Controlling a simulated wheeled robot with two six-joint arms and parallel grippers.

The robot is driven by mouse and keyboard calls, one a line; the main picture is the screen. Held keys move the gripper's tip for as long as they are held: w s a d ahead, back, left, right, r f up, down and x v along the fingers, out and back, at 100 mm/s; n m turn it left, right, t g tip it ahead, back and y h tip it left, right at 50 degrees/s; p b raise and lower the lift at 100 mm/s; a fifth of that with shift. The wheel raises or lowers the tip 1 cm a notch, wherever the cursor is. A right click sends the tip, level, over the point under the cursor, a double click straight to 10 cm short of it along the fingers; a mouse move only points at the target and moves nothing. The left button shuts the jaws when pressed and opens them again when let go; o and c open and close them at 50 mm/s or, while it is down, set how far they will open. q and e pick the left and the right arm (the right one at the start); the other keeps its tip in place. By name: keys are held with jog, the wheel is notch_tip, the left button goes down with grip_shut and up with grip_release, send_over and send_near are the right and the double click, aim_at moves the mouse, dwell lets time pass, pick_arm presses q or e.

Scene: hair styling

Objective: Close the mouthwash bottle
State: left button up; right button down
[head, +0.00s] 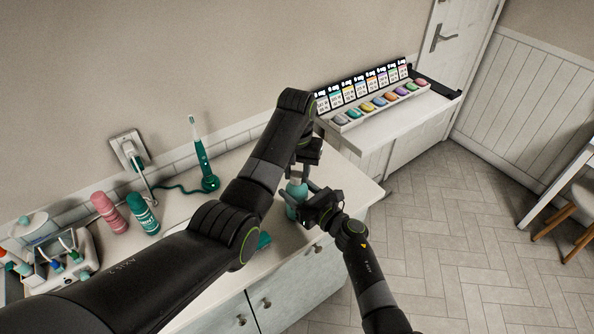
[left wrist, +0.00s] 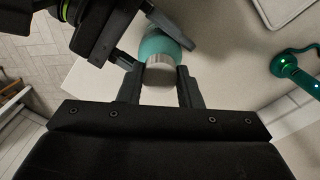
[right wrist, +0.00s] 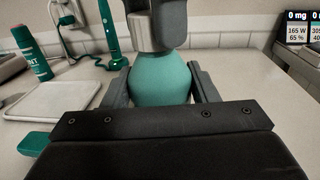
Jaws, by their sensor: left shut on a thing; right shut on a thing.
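The teal mouthwash bottle (head: 295,189) stands upright near the right end of the counter. Its body fills the middle of the right wrist view (right wrist: 160,82). My right gripper (head: 298,200) is shut around the body from the side. A silver-grey cap (left wrist: 160,72) sits at the top of the bottle, in line with it. My left gripper (left wrist: 161,86) is shut on the cap from above; its fingers also show around the cap in the right wrist view. The seam between cap and neck is hidden, so I cannot tell how tightly the cap sits.
A green electric toothbrush (head: 203,166) stands on its charger behind, with a cable to a wall socket (head: 129,149). Pink (head: 109,211) and green (head: 143,213) containers stand further left. A shelf with several coloured items (head: 380,102) lies at the right.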

pick_arm(q)
jog(key=m, duration=0.6)
jog(key=shift+w, duration=0.1)
jog(key=m, duration=0.6)
jog(key=shift+m, duration=0.3)
jog(key=m, duration=1.3)
jog(key=shift+w, duration=0.1)
jog(key=o, duration=1)
notch_tip(320, 180, up, 7)
jog(key=shift+r, duration=0.2)
